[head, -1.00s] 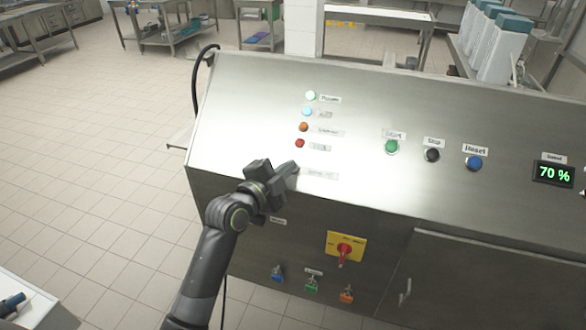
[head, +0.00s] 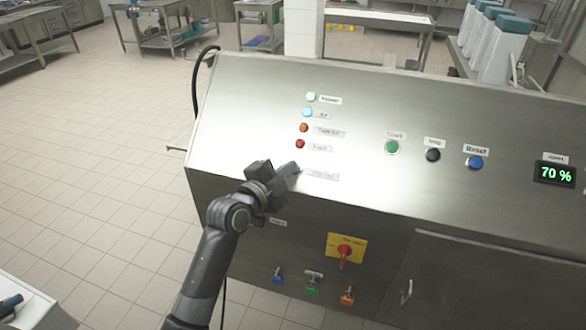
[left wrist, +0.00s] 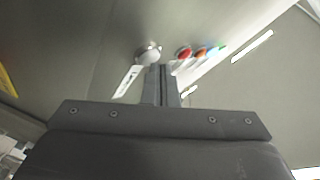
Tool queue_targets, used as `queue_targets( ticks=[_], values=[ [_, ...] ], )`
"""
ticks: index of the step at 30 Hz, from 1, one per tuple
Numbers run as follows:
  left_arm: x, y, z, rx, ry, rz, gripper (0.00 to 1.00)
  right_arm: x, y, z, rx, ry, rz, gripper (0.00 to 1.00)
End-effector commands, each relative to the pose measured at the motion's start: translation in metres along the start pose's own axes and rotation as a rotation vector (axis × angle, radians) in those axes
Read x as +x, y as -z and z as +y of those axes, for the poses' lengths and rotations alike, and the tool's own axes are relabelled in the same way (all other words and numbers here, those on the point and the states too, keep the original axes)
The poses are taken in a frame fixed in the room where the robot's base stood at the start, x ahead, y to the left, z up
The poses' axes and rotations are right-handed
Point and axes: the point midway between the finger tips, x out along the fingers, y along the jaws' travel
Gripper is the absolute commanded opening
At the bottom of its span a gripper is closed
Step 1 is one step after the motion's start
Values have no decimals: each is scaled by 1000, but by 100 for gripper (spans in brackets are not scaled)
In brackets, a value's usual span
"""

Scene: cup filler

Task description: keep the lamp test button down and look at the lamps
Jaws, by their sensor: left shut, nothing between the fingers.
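A column of lamps sits on the sloping steel panel (head: 235,115): a green lamp (head: 311,97), a light blue lamp (head: 307,112), an orange lamp (head: 303,128) and a red lamp (head: 300,144). The green and light blue lamps look bright; the orange and red look darker. My left gripper (head: 292,168) is shut and empty, its tips at the panel just below the red lamp, beside a label (head: 323,177). It hides the button there in the head view. In the left wrist view a pale round button (left wrist: 148,53) shows right by the fingertips (left wrist: 160,70). I cannot tell whether it is pressed.
Green (head: 392,146), black (head: 433,155) and blue (head: 474,162) buttons and a 70 % display (head: 555,173) lie to the right. A red rotary switch (head: 344,252) on a yellow plate and several coloured valves sit on the front below. Open floor lies left.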

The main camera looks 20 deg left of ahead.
Motion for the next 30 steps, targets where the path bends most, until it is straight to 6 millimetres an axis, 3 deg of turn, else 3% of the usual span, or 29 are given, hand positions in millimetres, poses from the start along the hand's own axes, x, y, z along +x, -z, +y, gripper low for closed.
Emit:
queue_targets(
  ticks=[18,30],
  values=[
    [2,-2,3,0,-4,-3,0,3,0,0,0,0,0,36],
    [-10,7,-7,-1,-2,-2,0,-8,1,1,0,0,0,36]
  ],
)
